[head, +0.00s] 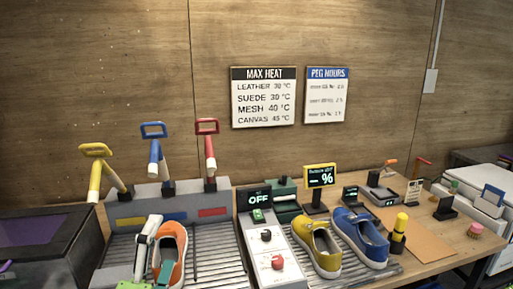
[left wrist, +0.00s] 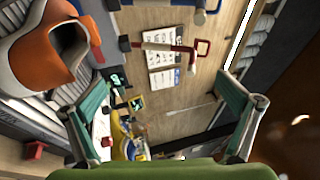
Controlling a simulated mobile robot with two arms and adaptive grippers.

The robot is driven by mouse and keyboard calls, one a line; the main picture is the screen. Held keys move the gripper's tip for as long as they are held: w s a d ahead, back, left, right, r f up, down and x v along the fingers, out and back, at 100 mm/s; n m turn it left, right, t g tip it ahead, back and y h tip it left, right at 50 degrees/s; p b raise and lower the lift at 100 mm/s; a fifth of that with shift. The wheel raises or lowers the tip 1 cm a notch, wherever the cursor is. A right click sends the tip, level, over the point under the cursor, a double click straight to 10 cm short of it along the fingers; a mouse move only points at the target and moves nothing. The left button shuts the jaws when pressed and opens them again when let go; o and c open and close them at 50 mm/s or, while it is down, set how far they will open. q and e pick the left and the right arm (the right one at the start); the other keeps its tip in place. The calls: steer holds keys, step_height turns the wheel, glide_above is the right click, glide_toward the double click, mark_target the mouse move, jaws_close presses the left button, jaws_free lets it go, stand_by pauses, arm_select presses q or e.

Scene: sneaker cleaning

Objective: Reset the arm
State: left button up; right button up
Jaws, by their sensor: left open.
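My left gripper (head: 150,278) is low at the left of the head view, in front of the orange sneaker (head: 170,252), and only partly shows. In the left wrist view its two teal fingers (left wrist: 162,100) stand wide apart with nothing held between them. The orange sneaker is large at the upper left of that view (left wrist: 45,60), beside the left finger. I cannot tell whether the gripper touches it. A small green bit at the bottom right edge of the head view may be my right gripper (head: 431,285); its jaws are hidden.
Yellow (head: 95,151), blue (head: 153,130) and red (head: 206,127) handles stand behind the slatted rack. A control box reading OFF (head: 261,197), a yellow sneaker (head: 316,247) and a blue sneaker (head: 360,236) are to the right. A dark bin (head: 45,240) is at left.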

arm_select(q)
steer(key=s+a+f+n+g+y, duration=0.15)
steer(key=s+f+n+g, duration=0.5)
steer(key=f, duration=0.65)
steer(key=s+a+f+n+g+y, duration=0.1)
steer(key=s+a+f+n+g, duration=0.1)
steer(key=s+f+n+g, duration=0.8)
steer(key=s+d+f+h, duration=0.2)
steer(key=s+d+f, duration=0.1)
steer(key=s+f, duration=0.8)
step_height(320, 180, down, 24)
steer(key=s+g, duration=0.2)
steer(key=s+a+f+g, duration=0.1)
steer(key=s+a+f, duration=0.2)
steer(key=s+f, duration=1.3)
steer(key=shift+s+f, duration=0.2)
steer(key=shift+f, duration=0.1)
steer(key=shift+y, duration=0.25)
